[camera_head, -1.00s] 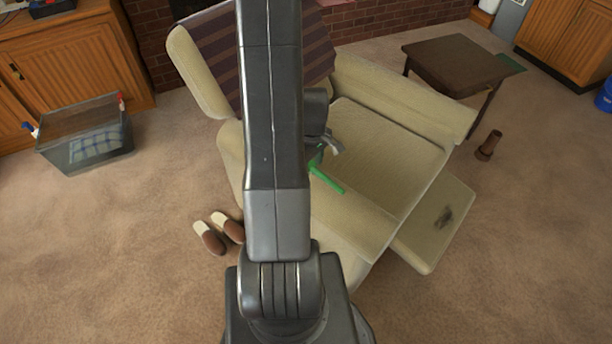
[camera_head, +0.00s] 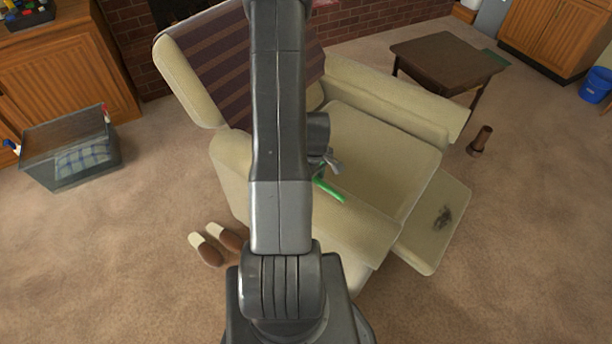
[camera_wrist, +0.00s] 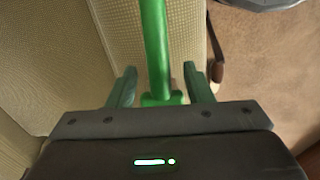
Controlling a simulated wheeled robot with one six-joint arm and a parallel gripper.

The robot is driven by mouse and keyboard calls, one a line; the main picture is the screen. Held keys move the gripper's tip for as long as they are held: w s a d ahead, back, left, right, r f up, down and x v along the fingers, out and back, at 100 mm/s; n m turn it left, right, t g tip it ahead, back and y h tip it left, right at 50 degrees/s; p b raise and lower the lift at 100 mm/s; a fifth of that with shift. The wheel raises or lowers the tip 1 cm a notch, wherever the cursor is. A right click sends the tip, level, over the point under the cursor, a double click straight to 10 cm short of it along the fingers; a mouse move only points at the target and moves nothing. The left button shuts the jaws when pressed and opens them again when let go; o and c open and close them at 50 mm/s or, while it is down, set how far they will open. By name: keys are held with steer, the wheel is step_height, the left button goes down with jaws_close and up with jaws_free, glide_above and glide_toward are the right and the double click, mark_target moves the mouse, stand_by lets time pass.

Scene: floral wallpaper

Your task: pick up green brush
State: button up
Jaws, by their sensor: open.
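The green brush (camera_head: 328,190) lies at the near side of the cream recliner (camera_head: 388,155), partly hidden behind my arm in the head view. In the wrist view, its green handle (camera_wrist: 155,45) runs from the top edge down between the two fingers of my gripper (camera_wrist: 160,88). The fingers stand apart on either side, with a gap to the handle on both sides. The head view shows part of my gripper (camera_head: 331,162) just above the brush. The brush head cannot be made out.
Slippers (camera_head: 207,249) lie on the carpet left of the recliner. A clear bin (camera_head: 70,165) stands at left. The recliner's armrests and raised back surround the seat.

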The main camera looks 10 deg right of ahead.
steer(key=shift+c, duration=0.5)
jaws_close()
steer(key=shift+r, duration=0.2)
step_height(320, 180, up, 10)
steer(key=shift+f+p, duration=0.15)
steer(key=shift+p, duration=0.15)
